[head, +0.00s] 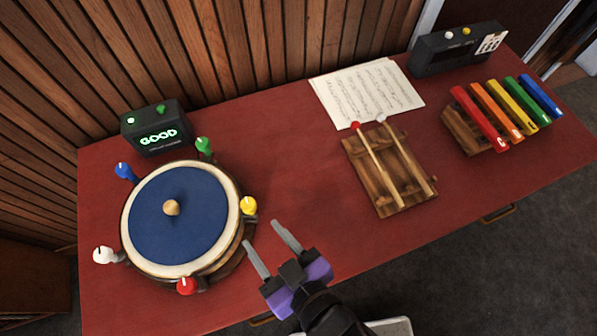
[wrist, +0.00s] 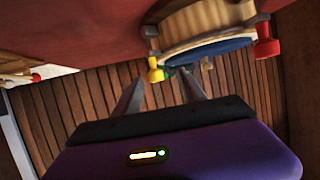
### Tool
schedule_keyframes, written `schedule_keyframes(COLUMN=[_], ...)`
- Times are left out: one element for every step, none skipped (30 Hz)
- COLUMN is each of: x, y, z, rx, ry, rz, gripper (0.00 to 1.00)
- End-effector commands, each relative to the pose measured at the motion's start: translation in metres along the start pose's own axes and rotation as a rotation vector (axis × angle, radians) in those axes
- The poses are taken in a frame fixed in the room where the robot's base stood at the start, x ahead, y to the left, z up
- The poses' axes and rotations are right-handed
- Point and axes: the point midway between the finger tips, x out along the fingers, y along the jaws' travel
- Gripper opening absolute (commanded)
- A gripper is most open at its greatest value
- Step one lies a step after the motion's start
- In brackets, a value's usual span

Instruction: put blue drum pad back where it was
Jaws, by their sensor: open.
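The blue drum pad (head: 192,190), a round disc with a wooden knob in its centre, lies flat on the drum (head: 130,252), inside its pale rim. In the wrist view the pad (wrist: 208,51) shows as a thin blue edge by the drum (wrist: 205,20). My gripper (head: 263,233) is open and empty, to the right of the drum's front side and apart from the pad. Its two fingers (wrist: 160,88) also show apart in the wrist view, with nothing between them.
Coloured pegs, including a yellow one (head: 249,206) and a red one (head: 187,285), stand around the drum. A dark box reading GOOD (head: 157,138) stands behind it. A wooden rack with two mallets (head: 400,205), sheet music (head: 345,90) and a xylophone (head: 480,118) lie right. The red tabletop (head: 285,150) between is clear.

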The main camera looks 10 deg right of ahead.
Motion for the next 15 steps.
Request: schedule_keyframes(x=[-0.018,-0.028,-0.042,-0.053,-0.064,-0.080,-0.092,-0.104,-0.121,-0.134,-0.146,-0.162,-0.173,-0.184,-0.197], y=[0.022,0.033,0.046,0.055,0.063,0.074,0.082,0.089,0.097,0.103,0.109,0.115,0.119,0.122,0.126], z=[0.013,0.018,0.023,0.027,0.029,0.033,0.035,0.037,0.038,0.039,0.039,0.039,0.038,0.037,0.036], rx=[0.020,0.030,0.042,0.053,0.062,0.073,0.083,0.092,0.103,0.111,0.118,0.126,0.133,0.136,0.142], ry=[-0.005,0.000,0.006,0.012,0.018,0.026,0.033,0.040,0.049,0.056,0.064,0.072,0.079,0.085,0.093], rz=[0.036,0.053,0.078,0.097,0.118,0.147,0.170,0.194,0.227,0.253,0.280,0.314,0.339,0.364,0.393], gripper=[0.48,0.48,0.48,0.48,0.48,0.48,0.48,0.48,0.48,0.48,0.48,0.48,0.48,0.48,0.48])
